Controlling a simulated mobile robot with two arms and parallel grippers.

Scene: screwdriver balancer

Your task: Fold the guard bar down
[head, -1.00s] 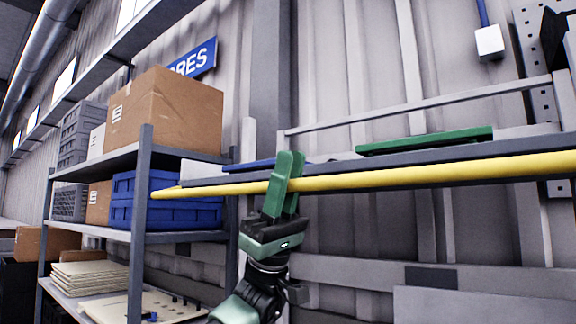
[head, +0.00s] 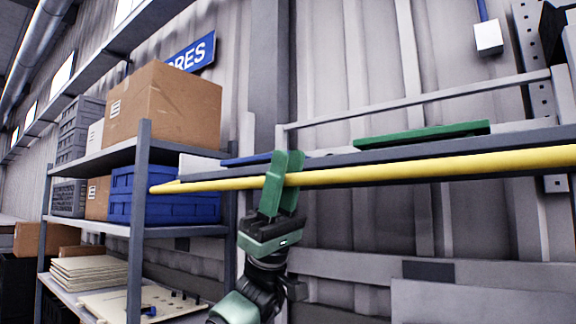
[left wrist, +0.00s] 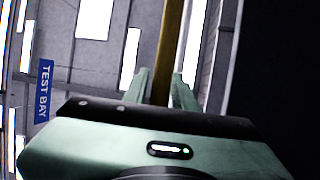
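The guard bar is a long yellow bar (head: 420,171) running across the head view along the front of a grey shelf edge (head: 350,160), its free end at the left. It looks nearly level and slopes slightly up to the right. My left gripper (head: 283,170) has its green fingers on either side of the bar near that left end and looks closed on it. In the left wrist view the bar (left wrist: 171,45) passes between the two fingertips (left wrist: 162,82). My right gripper is not in view.
A rack (head: 138,215) with a cardboard box (head: 165,105) and a blue crate (head: 180,208) stands left of the bar's end. A green item (head: 420,134) and a thin grey rail (head: 420,98) are above the bar. The corrugated wall is behind.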

